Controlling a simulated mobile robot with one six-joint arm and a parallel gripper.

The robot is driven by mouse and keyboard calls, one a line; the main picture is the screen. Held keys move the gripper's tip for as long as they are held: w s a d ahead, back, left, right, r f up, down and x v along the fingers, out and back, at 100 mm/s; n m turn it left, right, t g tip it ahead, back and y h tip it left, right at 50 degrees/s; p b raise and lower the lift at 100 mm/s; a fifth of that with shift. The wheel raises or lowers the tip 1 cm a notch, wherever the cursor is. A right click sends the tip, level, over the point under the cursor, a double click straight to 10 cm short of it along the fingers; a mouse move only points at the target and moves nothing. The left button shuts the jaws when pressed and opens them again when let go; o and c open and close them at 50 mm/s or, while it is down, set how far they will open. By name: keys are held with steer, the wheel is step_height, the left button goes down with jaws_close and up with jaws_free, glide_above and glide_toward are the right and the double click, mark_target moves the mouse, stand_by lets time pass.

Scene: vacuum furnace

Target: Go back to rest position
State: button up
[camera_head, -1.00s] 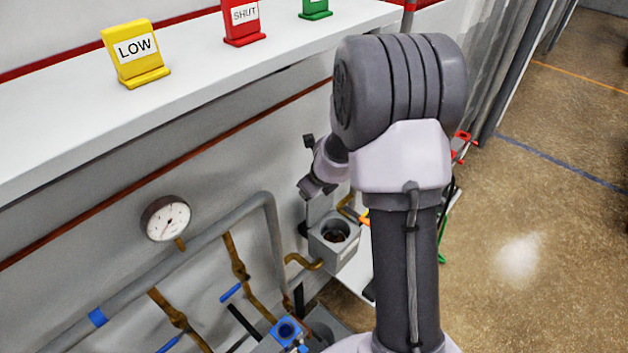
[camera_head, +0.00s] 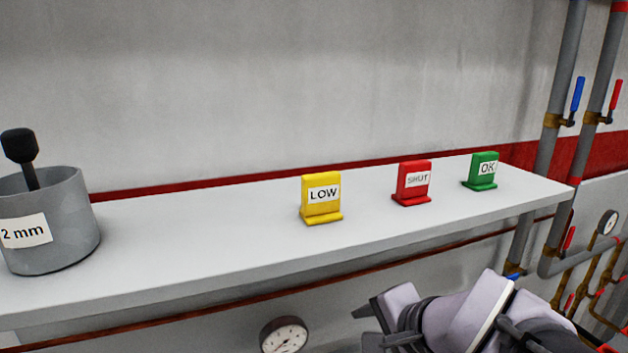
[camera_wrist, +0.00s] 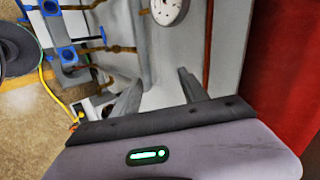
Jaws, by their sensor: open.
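My gripper (camera_head: 363,327) shows at the bottom of the head view, below the shelf front, with its fingers pointing left. In the wrist view my gripper (camera_wrist: 158,92) has its two fingers apart with nothing between them. A pressure gauge (camera_head: 284,335) on the wall lies left of the gripper in the head view. The gauge (camera_wrist: 169,9) also shows at the top of the wrist view, beyond the fingers. Most of my arm is out of the head view.
The white shelf (camera_head: 200,240) carries a yellow LOW sign (camera_head: 321,195), a red SHUT sign (camera_head: 412,180), a green OK sign (camera_head: 481,169) and a grey "2 mm" pot (camera_head: 65,210). Pipes with blue and red valve handles (camera_head: 577,95) stand at the right. Blue fittings (camera_wrist: 68,55) show in the wrist view.

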steer(key=s+n+h, duration=0.1)
steer(key=s+n, duration=0.7)
steer(key=s, duration=0.4)
step_height(320, 180, down, 36)
steer(key=s+g+b, duration=0.2)
steer(key=b, duration=3.2)
steer(key=shift+d, duration=0.3)
steer(key=shift+s+d+f, duration=0.1)
